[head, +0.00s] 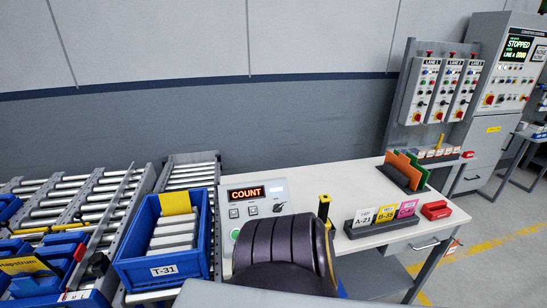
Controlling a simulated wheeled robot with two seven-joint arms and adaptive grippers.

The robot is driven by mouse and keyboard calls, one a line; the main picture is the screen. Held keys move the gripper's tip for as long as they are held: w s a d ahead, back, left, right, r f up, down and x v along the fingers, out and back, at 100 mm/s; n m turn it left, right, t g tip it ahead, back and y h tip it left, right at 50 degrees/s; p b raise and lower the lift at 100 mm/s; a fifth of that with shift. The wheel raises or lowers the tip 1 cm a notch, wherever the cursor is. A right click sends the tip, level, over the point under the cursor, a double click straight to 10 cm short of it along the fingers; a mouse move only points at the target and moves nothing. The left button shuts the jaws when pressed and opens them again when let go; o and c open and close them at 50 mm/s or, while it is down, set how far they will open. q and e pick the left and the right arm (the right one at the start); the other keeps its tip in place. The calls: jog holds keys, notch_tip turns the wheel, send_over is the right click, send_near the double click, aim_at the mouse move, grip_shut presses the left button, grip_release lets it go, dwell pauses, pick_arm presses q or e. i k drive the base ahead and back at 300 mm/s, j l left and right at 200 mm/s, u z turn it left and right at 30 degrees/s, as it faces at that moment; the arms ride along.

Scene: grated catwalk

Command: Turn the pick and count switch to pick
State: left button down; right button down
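The control panel (266,194) stands at the left end of the white table, with a red-lit display (246,193) reading COUNT. The pick and count switch appears to be the small dark knob (278,208) on the panel's right side; its exact pointing direction is too small to tell. Two small buttons sit left of the knob, and a green button (235,233) is lower on the panel. A large dark rounded arm part of mine (285,252) stands in front and hides the panel's lower right. No gripper fingers can be made out in this view.
A blue tote (163,268) labelled T-31 stands left of the panel, beside roller conveyors (65,195). A yellow-and-black upright item (324,208) is close right of the panel. A card holder (381,230) and red box (436,210) sit on the table (345,185).

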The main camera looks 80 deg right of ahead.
aim_at(277, 207)
jog(key=z, duration=2.5)
